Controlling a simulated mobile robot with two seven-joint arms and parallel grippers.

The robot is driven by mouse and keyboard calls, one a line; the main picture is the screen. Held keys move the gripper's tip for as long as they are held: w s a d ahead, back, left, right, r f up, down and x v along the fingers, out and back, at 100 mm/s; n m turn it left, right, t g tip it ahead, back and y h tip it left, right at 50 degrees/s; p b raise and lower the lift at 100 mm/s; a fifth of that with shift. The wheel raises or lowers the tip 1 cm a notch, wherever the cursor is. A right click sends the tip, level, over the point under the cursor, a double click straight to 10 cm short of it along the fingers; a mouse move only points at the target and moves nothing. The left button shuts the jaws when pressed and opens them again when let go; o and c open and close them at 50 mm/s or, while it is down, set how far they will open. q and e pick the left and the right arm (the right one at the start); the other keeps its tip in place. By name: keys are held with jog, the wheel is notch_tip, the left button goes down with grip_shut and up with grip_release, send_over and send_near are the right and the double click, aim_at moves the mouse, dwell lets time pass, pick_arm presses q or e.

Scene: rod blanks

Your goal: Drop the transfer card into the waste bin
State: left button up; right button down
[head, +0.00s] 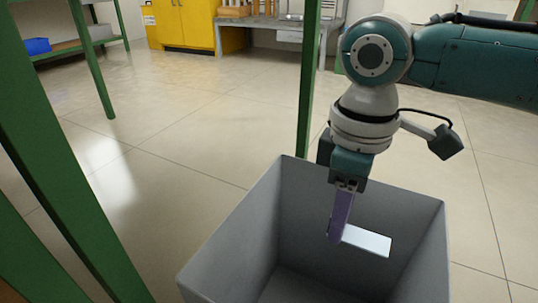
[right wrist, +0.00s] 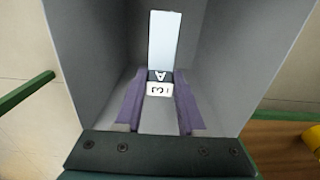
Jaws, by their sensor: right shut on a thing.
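The transfer card (head: 367,241) is a flat pale card. It sticks out to the right from between the purple fingers of my right gripper (head: 338,232), which is shut on it. In the right wrist view the white card (right wrist: 163,40) extends beyond the fingertips (right wrist: 160,80), with a dark band marked "A" and a white patch marked "3" near them. The waste bin (head: 230,240) is a grey, square, open-topped box. The gripper points down over its opening, and the card shows against its inner wall. I cannot tell exactly how deep the fingertips are. My left gripper is not in view.
Green posts (head: 60,190) stand close on the left, and another green post (head: 309,80) rises behind the bin. A yellow cabinet (head: 185,25) and a grey bench (head: 262,22) stand at the back. The tiled floor (head: 180,120) between is clear. A brown surface (right wrist: 275,135) shows in the wrist view.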

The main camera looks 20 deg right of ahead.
jog(key=shift+c, duration=2.1)
grip_release()
notch_tip(320, 180, up, 10)
jog(key=p, duration=0.7)
